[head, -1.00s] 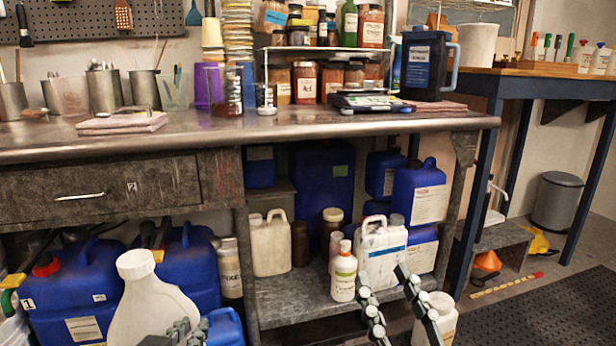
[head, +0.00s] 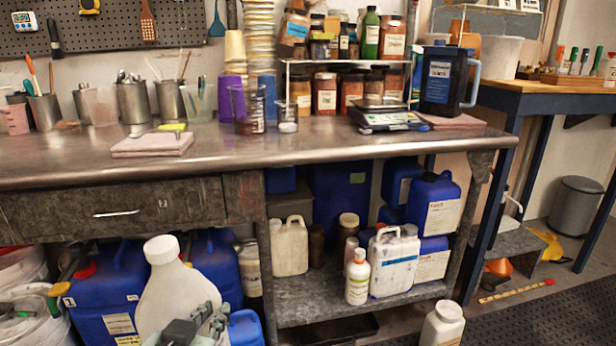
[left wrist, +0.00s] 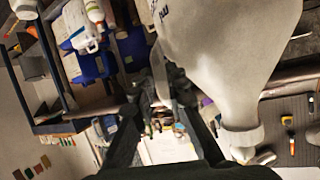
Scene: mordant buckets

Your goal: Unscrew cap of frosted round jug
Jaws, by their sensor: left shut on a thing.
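The frosted round jug (head: 172,300) is a pale, cloudy white vessel at the lower left of the head view, with its white cap (head: 161,249) on its neck. It is close to me, in front of the blue canisters, and its base is out of frame. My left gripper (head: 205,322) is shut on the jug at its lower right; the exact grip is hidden. In the left wrist view the jug (left wrist: 228,55) is large and close, and its cap (left wrist: 243,138) points down. My right gripper is out of view.
Blue canisters (head: 103,303) stand behind the jug under the steel bench (head: 290,150). A lower shelf (head: 300,300) holds white and blue containers. A white capped jar (head: 442,325) stands at the lower right, beside the dark mat (head: 555,320).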

